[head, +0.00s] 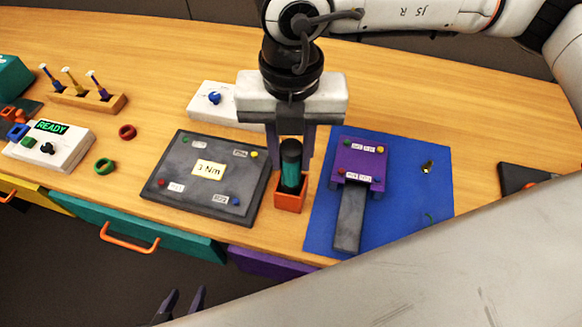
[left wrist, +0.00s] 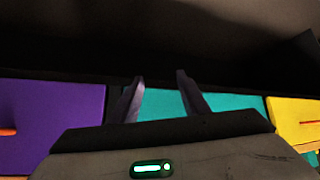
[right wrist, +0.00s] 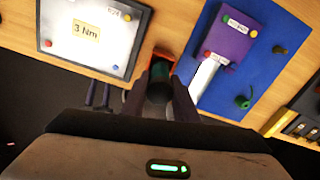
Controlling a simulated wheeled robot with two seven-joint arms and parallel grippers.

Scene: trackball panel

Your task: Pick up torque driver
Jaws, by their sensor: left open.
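The torque driver (head: 291,166) is a dark cylinder with a teal lower part. It stands upright in a small orange holder (head: 290,197) on the table, and its lower end is hidden inside. My right gripper (head: 290,152) points down with one finger on each side of the driver. In the right wrist view the driver (right wrist: 159,76) shows between the fingertips (right wrist: 161,84). I cannot tell whether the fingers touch it. My left gripper (head: 186,294) is open and empty, low in front of the drawers; its spread fingers (left wrist: 160,78) also show in the left wrist view.
A dark panel with a 3 Nm label (head: 180,184) lies left of the holder. A blue mat (head: 405,200) with a purple block device (head: 358,163) lies right. A white box with a blue knob (head: 205,105) stands behind. Drawers (head: 150,232) line the table front.

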